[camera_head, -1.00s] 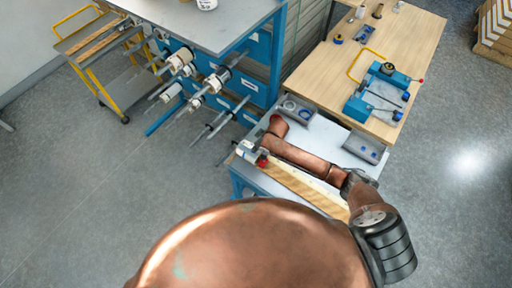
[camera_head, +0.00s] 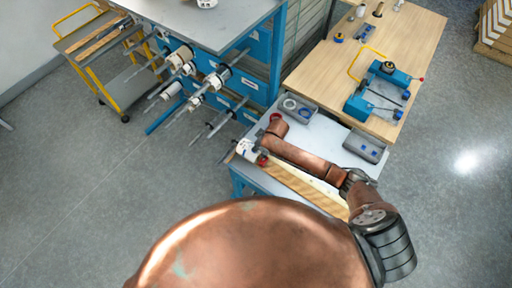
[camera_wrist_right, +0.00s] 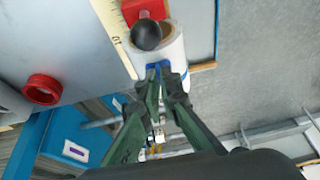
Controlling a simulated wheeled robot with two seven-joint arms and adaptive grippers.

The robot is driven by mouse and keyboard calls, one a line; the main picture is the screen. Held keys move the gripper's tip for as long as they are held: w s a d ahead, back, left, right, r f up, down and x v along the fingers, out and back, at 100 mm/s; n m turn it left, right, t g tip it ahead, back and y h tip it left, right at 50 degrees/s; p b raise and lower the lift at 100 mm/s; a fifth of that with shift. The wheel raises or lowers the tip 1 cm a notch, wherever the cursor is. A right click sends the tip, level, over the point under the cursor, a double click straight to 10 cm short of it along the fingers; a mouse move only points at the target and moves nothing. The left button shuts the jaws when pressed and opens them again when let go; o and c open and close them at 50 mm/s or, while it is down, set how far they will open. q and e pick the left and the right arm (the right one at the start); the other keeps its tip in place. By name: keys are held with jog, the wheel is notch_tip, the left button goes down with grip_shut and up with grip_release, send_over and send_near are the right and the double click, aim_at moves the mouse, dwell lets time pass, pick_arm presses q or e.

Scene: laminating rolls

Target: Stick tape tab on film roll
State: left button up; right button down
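A white film roll (camera_wrist_right: 172,48) with a brown core lies at the edge of the grey bench in the right wrist view. It also shows small in the head view (camera_head: 246,149). My right gripper (camera_wrist_right: 158,72) has its dark green fingers drawn together at the roll's near side. A small blue piece (camera_wrist_right: 157,68), apparently the tape tab, shows between the fingertips. The tips look very near or touching the film; exact contact cannot be told. In the head view my right arm hides much of the gripper. My left gripper is not in view.
A red block and black ball (camera_wrist_right: 146,36) sit by the roll's end, beside a ruler (camera_wrist_right: 108,28). A red ring (camera_wrist_right: 42,88) lies on the bench. Grey trays (camera_head: 364,147) stand behind my arm. A rack with rods (camera_head: 215,80) is at the left.

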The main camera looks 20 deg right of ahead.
jog(key=c, duration=2.1)
grip_release()
jog(key=shift+r, duration=0.1)
jog(key=v, duration=1.1)
jog(key=shift+s+d+r, duration=0.1)
jog(key=shift+d+r, duration=0.05)
jog(key=shift+r, duration=0.2)
